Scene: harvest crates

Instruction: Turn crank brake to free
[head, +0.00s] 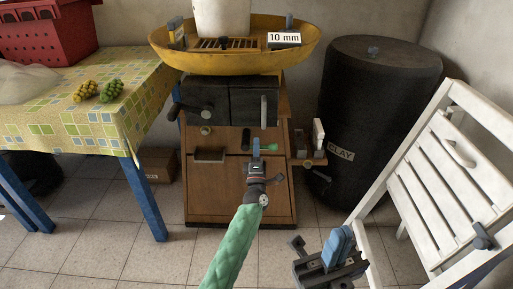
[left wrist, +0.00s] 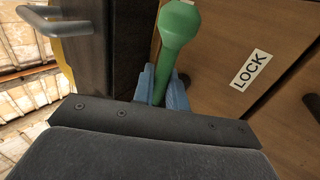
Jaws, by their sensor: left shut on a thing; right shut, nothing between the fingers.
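The brake lever is green with a rounded knob (left wrist: 178,25) in the left wrist view; in the head view its green end (head: 270,148) shows at the front of the wooden cabinet. My left gripper (head: 256,147) is shut on the green lever, its blue fingers on both sides of the shaft in the left wrist view (left wrist: 162,85). A white LOCK label (left wrist: 250,70) is on the wood to the right of the lever. No FREE label can be read. My right gripper (head: 338,246) is shut and empty, low in front of the cabinet's right side.
A dark crank handle (head: 195,109) sticks out at the cabinet's upper left. A yellow pan (head: 225,62) tops the wooden cabinet (head: 225,190). A black CLAY barrel (head: 375,110) and white slatted chair (head: 440,170) stand right; a cloth-covered table (head: 60,130) stands left.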

